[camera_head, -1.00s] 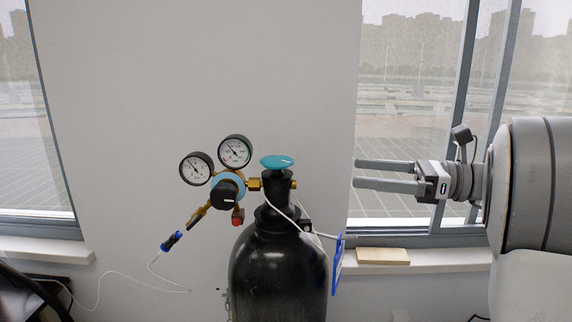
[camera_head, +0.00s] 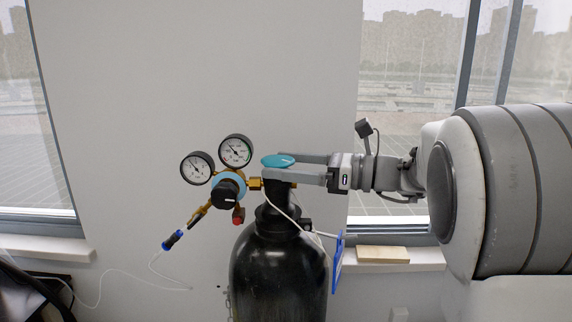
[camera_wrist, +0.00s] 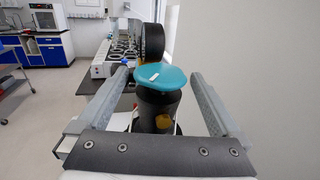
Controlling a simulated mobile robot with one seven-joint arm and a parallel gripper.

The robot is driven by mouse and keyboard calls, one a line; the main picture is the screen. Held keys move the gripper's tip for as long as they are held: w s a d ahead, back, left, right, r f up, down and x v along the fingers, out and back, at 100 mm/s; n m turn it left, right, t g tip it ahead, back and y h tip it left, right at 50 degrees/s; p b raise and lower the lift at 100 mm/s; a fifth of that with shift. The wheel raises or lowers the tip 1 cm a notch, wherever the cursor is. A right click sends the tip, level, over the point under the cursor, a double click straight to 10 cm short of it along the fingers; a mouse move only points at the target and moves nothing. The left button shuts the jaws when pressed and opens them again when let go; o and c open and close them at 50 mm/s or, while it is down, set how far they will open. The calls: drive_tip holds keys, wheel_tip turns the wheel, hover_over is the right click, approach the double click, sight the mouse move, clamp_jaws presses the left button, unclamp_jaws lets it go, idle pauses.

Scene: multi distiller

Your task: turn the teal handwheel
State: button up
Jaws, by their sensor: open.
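The teal handwheel (camera_head: 277,161) sits on top of the black gas cylinder (camera_head: 278,270). In the wrist view the teal handwheel (camera_wrist: 160,77) lies between the tips of my two fingers, with a gap visible on each side. My gripper (camera_head: 276,168) reaches in from the right at the height of the valve neck, just under or level with the wheel. In the wrist view my gripper (camera_wrist: 158,76) is open, one finger on each side of the wheel. The head view does not show whether a finger touches the wheel or neck.
Two round gauges (camera_head: 236,151) and a black regulator knob (camera_head: 228,190) stand left of the valve. A thin white hose and a blue tag (camera_head: 337,262) hang by the cylinder. A wooden block (camera_head: 383,254) lies on the sill. Free wall shows above the wheel.

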drive_tip(key=c, duration=1.2)
drive_tip(key=shift+s+m+t, duration=0.1)
drive_tip(key=shift+m+t, duration=0.2)
drive_tip(key=shift+t, duration=0.2)
drive_tip(key=m+t, duration=0.1)
drive_tip(key=t+h, duration=0.1)
drive_tip(key=m+t+h+b, duration=0.1)
drive_tip(key=shift+s+f+m+t, duration=0.1)
drive_tip(key=shift+s+m+t, duration=0.15)
drive_tip(key=shift+m+t, duration=0.05)
drive_tip(key=m+t+h+b, duration=0.2)
drive_tip(key=m+t+b, duration=0.1)
drive_tip(key=shift+s+a+f+t+h, duration=0.15)
drive_tip(key=shift+a+f+t+h, duration=0.1)
drive_tip(key=shift+t+h, duration=0.15)
drive_tip(key=m+t+h+b, duration=0.2)
drive_tip(key=m+h+b, duration=0.1)
drive_tip(key=b, duration=0.3)
drive_tip(key=shift+a+t+h, duration=0.15)
drive_tip(key=shift+t+h, duration=0.25)
drive_tip(key=m+h+b, duration=0.1)
drive_tip(key=b, duration=0.2)
drive_tip(key=shift+t+h, duration=0.4)
drive_tip(key=shift+r+m+h+b, duration=0.3)
drive_tip(key=shift+m+h+b, duration=0.1)
drive_tip(key=shift+b, duration=0.25)
